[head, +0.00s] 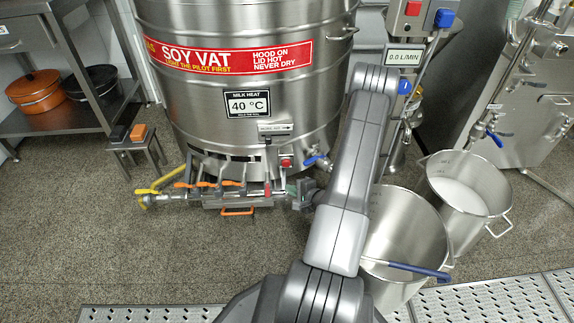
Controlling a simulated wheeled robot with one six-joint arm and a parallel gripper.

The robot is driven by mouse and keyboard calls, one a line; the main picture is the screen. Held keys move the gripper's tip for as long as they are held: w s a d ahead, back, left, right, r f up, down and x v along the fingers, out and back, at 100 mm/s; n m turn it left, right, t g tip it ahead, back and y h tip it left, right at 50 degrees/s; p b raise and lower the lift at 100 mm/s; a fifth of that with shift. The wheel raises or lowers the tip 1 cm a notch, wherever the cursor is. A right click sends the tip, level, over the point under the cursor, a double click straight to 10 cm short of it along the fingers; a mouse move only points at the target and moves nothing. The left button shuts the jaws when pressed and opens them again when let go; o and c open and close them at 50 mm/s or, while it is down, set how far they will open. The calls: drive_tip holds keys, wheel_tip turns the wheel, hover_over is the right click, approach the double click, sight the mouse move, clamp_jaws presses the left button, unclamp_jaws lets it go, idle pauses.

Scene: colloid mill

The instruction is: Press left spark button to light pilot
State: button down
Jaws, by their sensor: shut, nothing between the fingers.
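The soy vat (180,95) stands at the upper middle, with a gas pipe (165,198) across its base. Several orange levers (205,184) sit along the pipe. A small red upright part (267,188) stands near the pipe's right end; I cannot tell whether it is a spark button. A red button-like part (286,161) is on the vat's lower front. My gripper (291,192) is at the right end of the pipe, just right of the upright red part. It is shut and empty, its tips small in view; contact is unclear. I see no flame.
Two steel pots (408,225) (466,190) stand right of my arm, the nearer with a blue-handled tool (410,268). A small stool (138,148) and a shelf (70,115) stand left. Speckled floor (90,240) is clear at left. A perforated metal strip (150,313) runs along the front.

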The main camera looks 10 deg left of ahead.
sight(286, 163)
drive_tip(key=w+a, duration=0.2)
drive_tip(key=w, duration=0.6)
drive_tip(key=shift+a, duration=0.2)
drive_tip(key=shift+w+p, duration=0.1)
drive_tip(key=shift+p, duration=0.2)
drive_tip(key=shift+w, duration=0.1)
idle(1.5)
drive_tip(key=shift+w+a+b, duration=0.1)
drive_tip(key=shift+w+b, duration=0.2)
drive_tip(key=shift+b, duration=0.25)
drive_tip(key=shift+w+a+b, duration=0.15)
drive_tip(key=shift+w+b, duration=0.2)
drive_tip(key=shift+w, duration=0.1)
idle(0.3)
drive_tip(key=shift+s, duration=0.1)
drive_tip(key=shift+s+d+b, duration=0.25)
drive_tip(key=shift+s+b, duration=0.2)
drive_tip(key=shift+s, duration=0.3)
